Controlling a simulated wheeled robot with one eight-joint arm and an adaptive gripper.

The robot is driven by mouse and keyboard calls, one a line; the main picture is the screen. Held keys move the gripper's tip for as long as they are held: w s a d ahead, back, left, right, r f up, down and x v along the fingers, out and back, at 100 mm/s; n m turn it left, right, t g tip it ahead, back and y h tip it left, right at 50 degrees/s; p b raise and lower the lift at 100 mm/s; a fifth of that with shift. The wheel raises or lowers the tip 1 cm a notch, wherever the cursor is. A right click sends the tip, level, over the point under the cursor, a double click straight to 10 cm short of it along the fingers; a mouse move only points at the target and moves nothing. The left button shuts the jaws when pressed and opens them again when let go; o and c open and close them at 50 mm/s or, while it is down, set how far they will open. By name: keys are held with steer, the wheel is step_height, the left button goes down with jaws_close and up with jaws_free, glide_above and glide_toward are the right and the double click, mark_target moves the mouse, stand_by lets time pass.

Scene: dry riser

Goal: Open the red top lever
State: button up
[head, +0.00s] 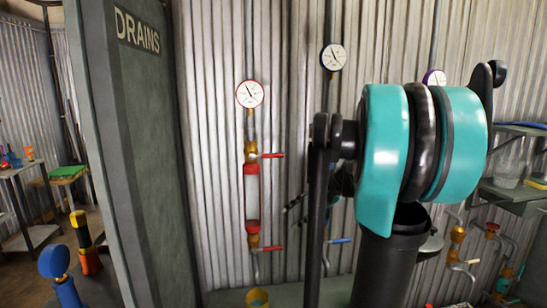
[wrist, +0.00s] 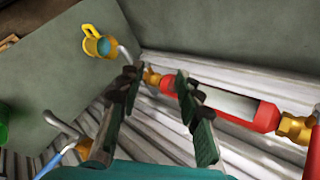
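The red top lever (head: 271,155) sticks out to the right of the brass valve (head: 250,152) above the red-ended sight tube (head: 252,197) in the head view. In the wrist view, the red tube (wrist: 225,103) lies beyond my right finger, and its upper brass fitting (wrist: 296,128) is at the right. A red piece, apparently the top lever (wrist: 314,157), is cut off by the right edge. My gripper (wrist: 157,76) is open and empty, its fingers apart near the tube's lower end. In the head view my arm hides most of the gripper.
A lower red lever (head: 271,248) sits below the tube. A blue lever (head: 338,240) is to its right. A yellow cup (head: 257,298) stands beneath on the bench. The green DRAINS panel (head: 140,130) stands left. Corrugated wall (head: 215,120) lies behind.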

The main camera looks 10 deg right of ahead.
steer(key=w+d+r+m+t+y, duration=0.1)
steer(key=w+d+r+y, duration=0.15)
steer(key=r, duration=0.35)
steer(key=w+d+r+m+y, duration=0.1)
steer(key=w+d+r, duration=0.25)
steer(key=r, duration=0.25)
steer(key=y, duration=0.3)
glide_toward(280, 155)
steer(key=shift+t+h, duration=0.25)
steer(key=shift+t, duration=0.25)
steer(key=x, duration=1.2)
steer(key=shift+s+a+r, duration=0.1)
steer(key=shift+s+a, duration=0.15)
steer(key=shift+c, duration=0.3)
jaws_close()
